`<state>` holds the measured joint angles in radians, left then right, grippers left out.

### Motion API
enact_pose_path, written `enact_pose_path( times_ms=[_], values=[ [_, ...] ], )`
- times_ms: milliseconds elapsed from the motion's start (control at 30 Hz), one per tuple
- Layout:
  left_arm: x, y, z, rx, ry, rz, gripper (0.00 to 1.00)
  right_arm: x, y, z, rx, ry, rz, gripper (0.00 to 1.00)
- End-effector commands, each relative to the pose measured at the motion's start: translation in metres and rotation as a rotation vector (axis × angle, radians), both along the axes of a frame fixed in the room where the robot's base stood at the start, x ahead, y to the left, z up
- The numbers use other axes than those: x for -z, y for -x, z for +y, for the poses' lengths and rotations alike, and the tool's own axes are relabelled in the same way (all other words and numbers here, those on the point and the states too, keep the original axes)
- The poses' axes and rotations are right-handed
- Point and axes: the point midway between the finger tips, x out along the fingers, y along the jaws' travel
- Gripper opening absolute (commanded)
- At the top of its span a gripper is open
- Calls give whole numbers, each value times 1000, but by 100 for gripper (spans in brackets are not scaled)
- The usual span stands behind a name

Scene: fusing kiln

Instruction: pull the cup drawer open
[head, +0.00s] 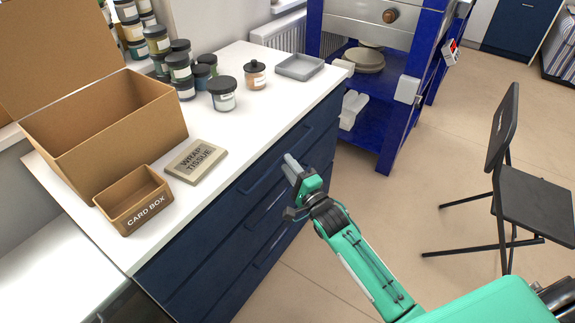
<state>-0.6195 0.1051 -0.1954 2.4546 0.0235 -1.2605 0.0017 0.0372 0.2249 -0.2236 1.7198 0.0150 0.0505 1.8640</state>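The dark blue drawer unit (213,235) stands under the white counter. Several drawer fronts with long bar handles show, all looking flush and closed. No label shows which one is the cup drawer. The top drawer's handle (262,180) runs just below the counter edge. My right gripper (291,163) is in front of the upper drawers, its fingertips near the far end of the top handle. I cannot tell whether it touches the handle. The fingers are seen nearly edge-on, so their opening is unclear. My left gripper is out of view.
On the counter are a large cardboard box (105,130), a small card box (136,201), a wrap tissue pack (196,160), several jars (223,96) and a grey tray (300,67). A blue kiln stand (390,130) is behind. A black chair (535,200) stands right; floor between is clear.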

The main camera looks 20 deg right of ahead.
Motion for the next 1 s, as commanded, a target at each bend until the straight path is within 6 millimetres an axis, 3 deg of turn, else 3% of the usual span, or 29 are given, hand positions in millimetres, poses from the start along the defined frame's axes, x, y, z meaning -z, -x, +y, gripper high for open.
enact_pose_path(
  times_ms=[200, 467, 633, 1000],
  values=[
    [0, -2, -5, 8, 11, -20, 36, -2, -12, 3, 0, 2, -1, 33],
    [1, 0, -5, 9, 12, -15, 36, -3, -12, 4, 0, 1, 0, 33],
    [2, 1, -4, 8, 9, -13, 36, -2, -12, 4, 0, 1, 0, 1],
    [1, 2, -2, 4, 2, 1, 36, -3, -9, 1, 0, 2, 0, 0]
  ],
)
